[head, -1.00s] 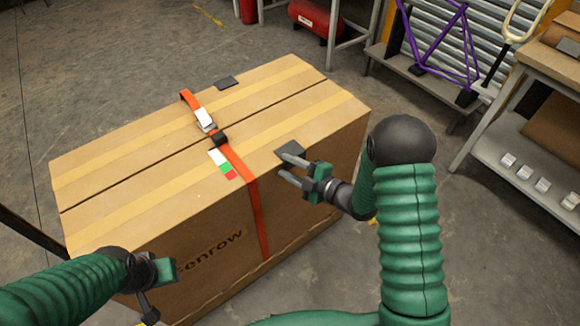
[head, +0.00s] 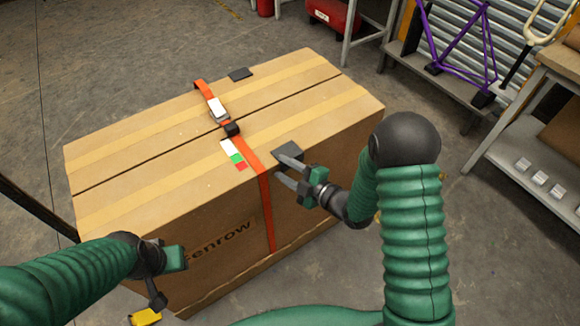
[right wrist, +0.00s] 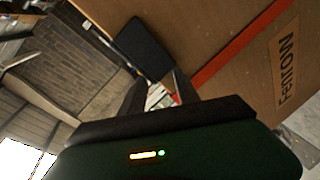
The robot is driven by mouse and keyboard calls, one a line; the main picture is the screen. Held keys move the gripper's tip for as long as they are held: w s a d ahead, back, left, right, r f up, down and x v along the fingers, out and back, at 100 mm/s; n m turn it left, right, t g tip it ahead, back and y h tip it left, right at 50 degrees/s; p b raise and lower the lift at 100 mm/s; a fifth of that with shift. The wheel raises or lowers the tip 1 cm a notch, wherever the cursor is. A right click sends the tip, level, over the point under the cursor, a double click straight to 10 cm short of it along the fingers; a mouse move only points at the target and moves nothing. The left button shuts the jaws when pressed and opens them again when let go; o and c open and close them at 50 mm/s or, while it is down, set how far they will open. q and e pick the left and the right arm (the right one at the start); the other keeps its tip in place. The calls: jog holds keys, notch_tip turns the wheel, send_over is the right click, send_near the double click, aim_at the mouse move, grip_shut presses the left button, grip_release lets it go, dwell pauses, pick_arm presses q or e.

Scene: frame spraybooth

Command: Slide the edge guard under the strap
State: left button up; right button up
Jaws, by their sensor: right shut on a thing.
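A dark grey edge guard (head: 286,150) is at the box's near top edge, just right of the orange strap (head: 266,205) and apart from it. My right gripper (head: 292,172) is shut on this guard from the near side. In the right wrist view the guard (right wrist: 145,46) shows as a dark plate beyond the fingers, with the strap (right wrist: 232,52) to its right. The strap runs over the top of the cardboard box (head: 150,165) and down its near side. My left gripper (head: 170,258) is at the box's near left; its fingers are unclear.
A buckle (head: 218,108) sits on the strap on top of the box. A white, green and red label (head: 234,155) lies left of the strap. Another dark piece (head: 240,74) lies near the far edge. A shelf bench (head: 535,165) stands at the right.

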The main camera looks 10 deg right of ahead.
aim_at(265, 174)
jog(key=shift+s+a+f+b, duration=0.15)
jog(key=shift+s+a, duration=0.2)
jog(key=shift+a, duration=0.4)
jog(key=shift+s+a+f+b, duration=0.1)
jog(key=shift+s+a, duration=0.25)
jog(key=shift+a, duration=0.4)
jog(key=shift+s+a+f+b, duration=0.15)
jog(key=shift+s+a, duration=0.2)
jog(key=shift+a, duration=0.4)
jog(key=o, duration=1.1)
jog(key=shift+w, duration=0.2)
jog(key=shift+w+r, duration=0.1)
jog(key=shift+d, duration=0.1)
